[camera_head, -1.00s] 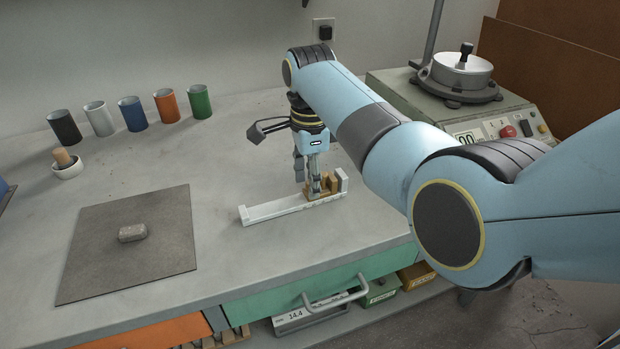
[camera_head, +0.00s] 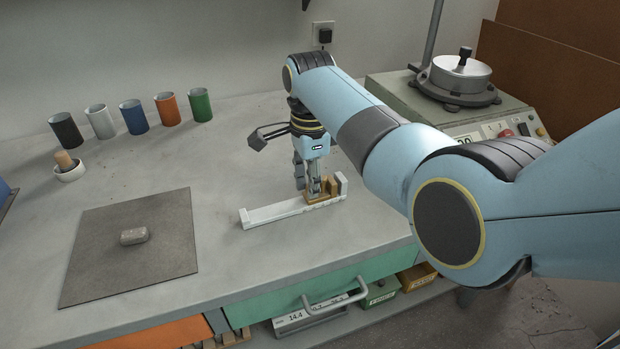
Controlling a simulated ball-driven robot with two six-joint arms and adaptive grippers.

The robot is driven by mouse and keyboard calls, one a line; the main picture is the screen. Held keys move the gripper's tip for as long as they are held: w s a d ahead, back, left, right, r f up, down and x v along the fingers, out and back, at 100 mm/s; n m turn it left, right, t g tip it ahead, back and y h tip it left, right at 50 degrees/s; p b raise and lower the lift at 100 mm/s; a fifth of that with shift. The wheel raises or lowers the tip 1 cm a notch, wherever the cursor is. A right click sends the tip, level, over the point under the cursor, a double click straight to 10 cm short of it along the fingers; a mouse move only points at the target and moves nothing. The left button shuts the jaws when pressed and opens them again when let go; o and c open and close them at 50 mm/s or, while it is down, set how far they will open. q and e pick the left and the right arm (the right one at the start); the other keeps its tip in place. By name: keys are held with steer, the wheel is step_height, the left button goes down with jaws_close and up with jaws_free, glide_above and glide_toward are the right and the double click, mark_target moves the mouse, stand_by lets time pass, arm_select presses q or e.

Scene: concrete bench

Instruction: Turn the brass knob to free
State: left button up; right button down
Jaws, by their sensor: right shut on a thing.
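A white rail-like fixture (camera_head: 268,214) lies on the bench, with brass-coloured parts (camera_head: 333,187) near its right end, beside an upright white end piece. My right gripper (camera_head: 313,190) points down over these brass parts and is shut on one of them, which I take to be the brass knob. The fingers and the gripper body hide most of what is held, so the knob's angle and any marks cannot be made out. My left gripper is not in view.
A dark mat (camera_head: 95,250) with a grey block (camera_head: 134,236) lies at the left. Several coloured cups (camera_head: 133,117) and a white bowl (camera_head: 70,172) stand behind it. A machine with a round metal pot (camera_head: 461,75) stands at the back right.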

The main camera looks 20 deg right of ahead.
steer(key=shift+r+n+p, duration=0.25)
steer(key=shift+n+p, duration=0.75)
steer(key=shift+p, duration=0.05)
steer(key=shift+n+p, duration=0.55)
steer(key=shift+n, duration=0.35)
steer(key=n+p, duration=0.2)
steer(key=n, duration=0.2)
steer(key=shift+w+f, duration=0.1)
steer(key=shift+f, duration=0.05)
steer(key=c, duration=1.2)
jaws_free()
steer(key=shift+c, duration=0.2)
step_height(320, 180, up, 12)
